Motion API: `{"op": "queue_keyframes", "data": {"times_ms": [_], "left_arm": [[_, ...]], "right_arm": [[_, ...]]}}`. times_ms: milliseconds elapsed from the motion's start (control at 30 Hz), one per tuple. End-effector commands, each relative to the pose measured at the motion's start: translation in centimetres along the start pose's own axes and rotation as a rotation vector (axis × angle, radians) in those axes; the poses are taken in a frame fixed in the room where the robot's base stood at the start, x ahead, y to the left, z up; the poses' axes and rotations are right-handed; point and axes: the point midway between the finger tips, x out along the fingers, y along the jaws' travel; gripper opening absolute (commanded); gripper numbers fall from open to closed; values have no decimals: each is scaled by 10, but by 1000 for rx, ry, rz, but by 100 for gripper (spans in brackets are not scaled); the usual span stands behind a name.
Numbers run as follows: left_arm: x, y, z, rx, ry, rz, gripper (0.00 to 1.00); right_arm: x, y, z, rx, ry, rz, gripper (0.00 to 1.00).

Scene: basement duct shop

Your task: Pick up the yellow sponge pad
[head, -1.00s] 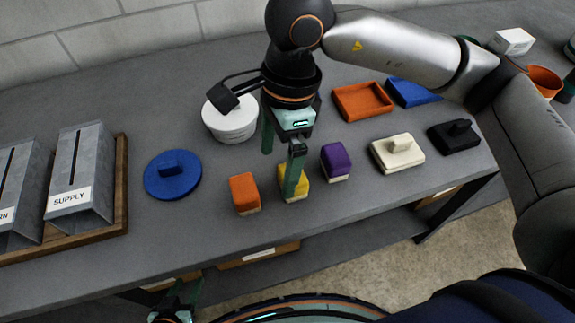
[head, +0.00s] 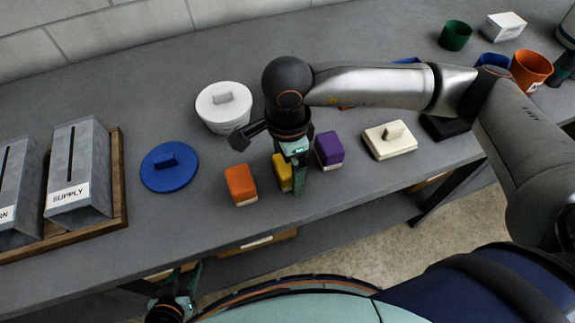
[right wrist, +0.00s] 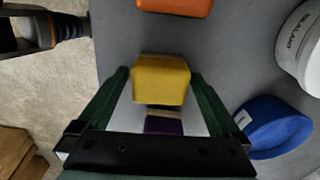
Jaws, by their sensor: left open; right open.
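The yellow sponge pad (head: 281,173) stands on the grey bench between an orange pad (head: 240,185) and a purple pad (head: 329,148). My right gripper (head: 290,178) is open and low, with its fingers on either side of the yellow pad, partly hiding it. In the right wrist view the yellow sponge pad (right wrist: 160,78) shows between the two green fingertips (right wrist: 160,88), with a visible gap on the right; contact on the left cannot be told. My left gripper (head: 182,282) is open and empty, below the bench's front edge.
A blue lidded disc (head: 169,167) and a white tub (head: 224,106) stand to the left and behind. A cream block with a handle (head: 389,141) is to the right. Grey supply boxes (head: 78,175) fill the left end. The bench front is clear.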

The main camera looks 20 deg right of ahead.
Motion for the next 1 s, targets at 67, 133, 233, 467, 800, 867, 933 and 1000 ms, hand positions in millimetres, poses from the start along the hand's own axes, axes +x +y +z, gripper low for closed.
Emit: {"op": "queue_keyframes", "data": {"times_ms": [67, 133, 233, 467, 800, 867, 933, 1000], "left_arm": [[-1, 0, -1, 0, 0, 0, 50], [-1, 0, -1, 0, -1, 0, 50], [-1, 0, 0, 0, -1, 0, 50], [-1, 0, 0, 0, -1, 0, 50], [-1, 0, 0, 0, -1, 0, 50], [-1, 0, 0, 0, -1, 0, 50], [-1, 0, 0, 0, -1, 0, 50], [-1, 0, 0, 0, -1, 0, 50]], "right_arm": [[8, 1, 0, 0, -1, 2, 100], [12, 0, 0, -1, -1, 0, 100], [13, 0, 0, -1, -1, -1, 100], [12, 0, 0, -1, -1, 0, 88], [12, 0, 0, -1, -1, 0, 49], [12, 0, 0, -1, -1, -1, 43], [12, 0, 0, -1, -1, 0, 35], [12, 0, 0, -1, -1, -1, 27]]}}
